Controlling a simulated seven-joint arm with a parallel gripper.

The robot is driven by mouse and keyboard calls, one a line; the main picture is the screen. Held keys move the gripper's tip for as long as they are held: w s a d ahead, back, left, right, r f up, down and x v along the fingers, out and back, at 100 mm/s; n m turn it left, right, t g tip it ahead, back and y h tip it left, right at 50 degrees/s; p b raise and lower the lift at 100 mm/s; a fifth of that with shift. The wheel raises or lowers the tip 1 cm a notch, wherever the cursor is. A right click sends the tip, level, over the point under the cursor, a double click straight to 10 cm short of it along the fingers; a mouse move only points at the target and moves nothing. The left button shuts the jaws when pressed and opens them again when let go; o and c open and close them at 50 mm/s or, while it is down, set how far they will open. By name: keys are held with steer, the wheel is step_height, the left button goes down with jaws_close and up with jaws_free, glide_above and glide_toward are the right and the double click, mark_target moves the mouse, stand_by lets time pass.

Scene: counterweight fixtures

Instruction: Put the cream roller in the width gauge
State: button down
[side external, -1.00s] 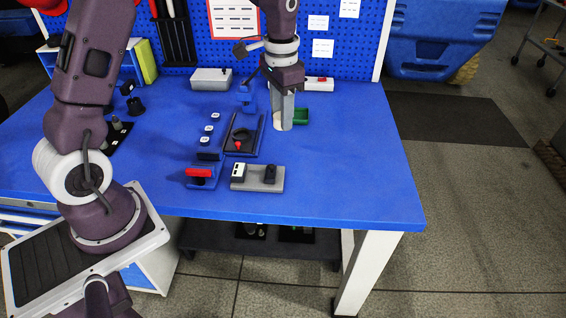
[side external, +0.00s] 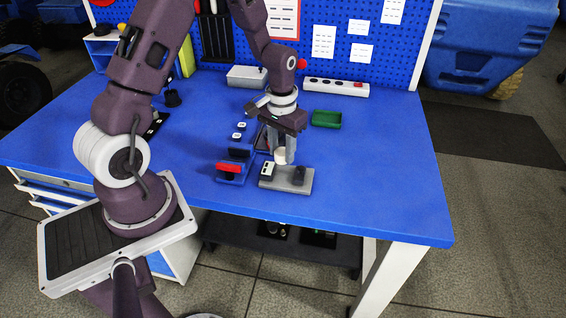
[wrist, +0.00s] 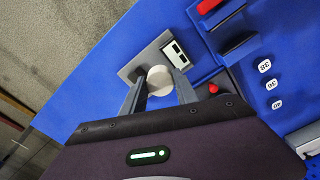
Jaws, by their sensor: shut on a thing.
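The cream roller (side external: 281,155) is a short pale cylinder held between the fingertips of my gripper (side external: 283,149). In the wrist view the roller (wrist: 160,82) shows end-on between both fingers. My gripper is shut on it, just above and behind a grey plate (side external: 283,182). The plate carries a white block with dark windows (side external: 267,169) and a dark post (side external: 299,175). It looks like the gauge, though no label confirms this. In the wrist view the roller overlaps the plate (wrist: 148,58); whether they touch is unclear. The post is mostly hidden there.
Left of the plate stands a blue fixture with a red bar (side external: 228,168) and a black block (side external: 239,153). A dark tray (side external: 262,141) is partly hidden behind my gripper. A green bin (side external: 326,119) sits behind. The table's right side is clear.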

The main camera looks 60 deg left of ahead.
mark_target(282, 162)
steer(key=shift+f, duration=1.85)
steer(key=shift+f, duration=0.3)
steer(key=shift+s+f, duration=0.1)
steer(key=shift+f, duration=0.2)
steer(key=c, duration=1.1)
jaws_free()
steer(key=shift+o, duration=0.8)
steer(key=shift+a, duration=0.1)
